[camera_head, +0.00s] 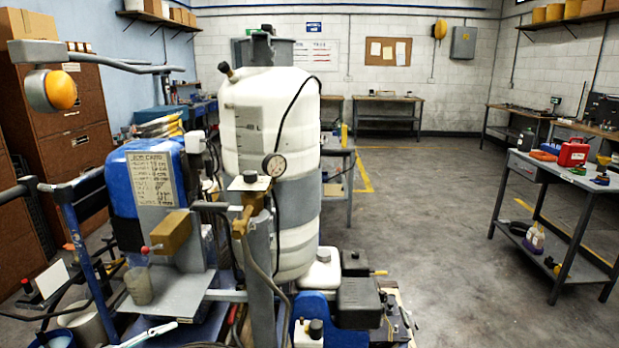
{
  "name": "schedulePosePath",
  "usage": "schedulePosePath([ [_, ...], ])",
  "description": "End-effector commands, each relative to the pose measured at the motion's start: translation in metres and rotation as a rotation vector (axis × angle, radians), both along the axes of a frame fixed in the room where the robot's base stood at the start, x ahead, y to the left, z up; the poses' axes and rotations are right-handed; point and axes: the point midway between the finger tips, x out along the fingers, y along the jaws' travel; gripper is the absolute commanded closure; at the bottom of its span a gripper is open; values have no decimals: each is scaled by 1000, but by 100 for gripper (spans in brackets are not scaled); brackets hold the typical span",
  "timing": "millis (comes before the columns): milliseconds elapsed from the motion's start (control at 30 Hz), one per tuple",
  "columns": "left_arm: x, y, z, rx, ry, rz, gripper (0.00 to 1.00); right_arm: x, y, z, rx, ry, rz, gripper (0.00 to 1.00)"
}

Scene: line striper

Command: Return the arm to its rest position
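The line striper fills the left and middle of the head view. Its large white tank (268,120) stands upright, with a dark cap and a black hose on it. A blue unit (128,180) with a handwritten card (156,179) sits to the left of the tank. A round pressure gauge (274,165) and a brass-coloured valve (243,221) are in front of the tank. A grey handlebar (110,62) with an orange lamp (61,90) reaches in from the upper left. Neither of my grippers nor my arms can be made out.
A grey workbench (524,167) at the right holds a red container (573,152) and bottles. More benches (388,116) line the back wall. Brown cabinets (80,140) stand at the left. The concrete floor (440,220) between the striper and right bench is clear.

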Motion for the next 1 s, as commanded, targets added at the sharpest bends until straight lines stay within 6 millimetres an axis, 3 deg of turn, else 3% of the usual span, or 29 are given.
schedulePosePath([
  [33,-16,7,-19,-5,34,41,63,0,0,0,0,0,0,100],
  [300,-98,56,-99,38,221,267,63,0,0,0,0,0,0,100],
  [500,-158,83,-141,97,360,368,63,0,0,0,0,0,0,100],
  [733,-219,104,-173,164,497,435,63,0,0,0,0,0,0,100],
  [767,-227,106,-177,172,516,442,63,0,0,0,0,0,0,100],
  [1000,-237,64,-193,17,550,506,63,0,0,0,0,1,0,100],
])
